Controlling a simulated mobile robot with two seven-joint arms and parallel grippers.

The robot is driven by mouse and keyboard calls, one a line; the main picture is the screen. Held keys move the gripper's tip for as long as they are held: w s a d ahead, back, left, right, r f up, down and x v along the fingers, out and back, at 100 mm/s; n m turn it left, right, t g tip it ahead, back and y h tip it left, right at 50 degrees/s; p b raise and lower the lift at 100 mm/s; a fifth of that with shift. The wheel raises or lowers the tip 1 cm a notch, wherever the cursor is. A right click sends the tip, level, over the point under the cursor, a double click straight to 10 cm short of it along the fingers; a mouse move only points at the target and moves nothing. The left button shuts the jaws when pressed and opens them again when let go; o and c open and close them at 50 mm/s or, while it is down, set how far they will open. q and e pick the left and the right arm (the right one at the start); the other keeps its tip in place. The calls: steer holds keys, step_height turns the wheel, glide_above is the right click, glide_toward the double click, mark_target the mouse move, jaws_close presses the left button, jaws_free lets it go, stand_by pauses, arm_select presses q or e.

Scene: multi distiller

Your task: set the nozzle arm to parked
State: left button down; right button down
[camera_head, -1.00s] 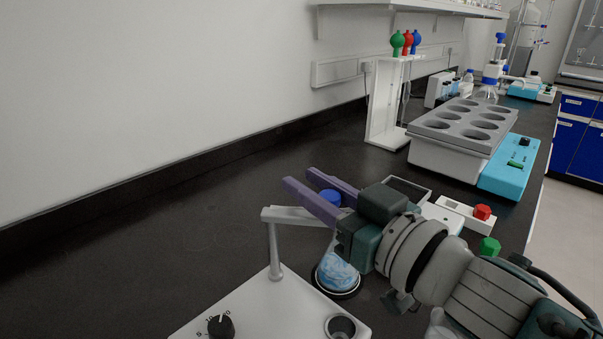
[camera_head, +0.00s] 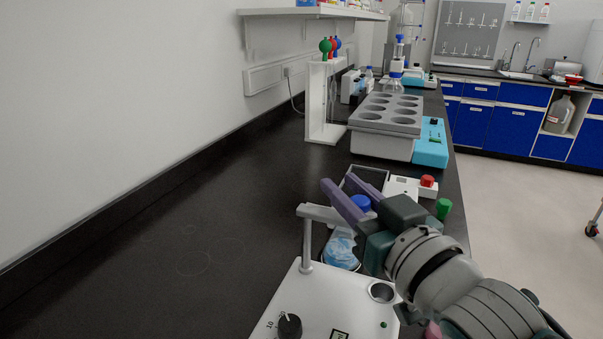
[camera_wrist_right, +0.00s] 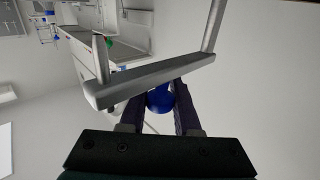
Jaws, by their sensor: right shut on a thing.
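The nozzle arm (camera_head: 325,213) is a grey bar on a post that rises from a white base unit (camera_head: 330,310). Its free end points right. In the right wrist view the bar (camera_wrist_right: 150,80) crosses in front of my purple fingers. A blue knob (camera_head: 361,203) sits above the bar's free end. My right gripper (camera_head: 345,190) is shut on this knob, which also shows between the fingers in the right wrist view (camera_wrist_right: 160,98). A flask with blue-white contents (camera_head: 340,248) stands below, partly hidden. My left gripper is out of view.
A white box with a red knob (camera_head: 428,181) and a green knob (camera_head: 443,208) lie beyond my gripper. The bench (camera_head: 190,240) at left is clear.

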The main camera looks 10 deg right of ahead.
mark_target(365, 209)
stand_by(0.4)
steer(key=c, duration=0.6)
jaws_free()
steer(key=v, duration=1)
steer(key=shift+a+p, duration=0.15)
steer(key=shift+p, duration=0.25)
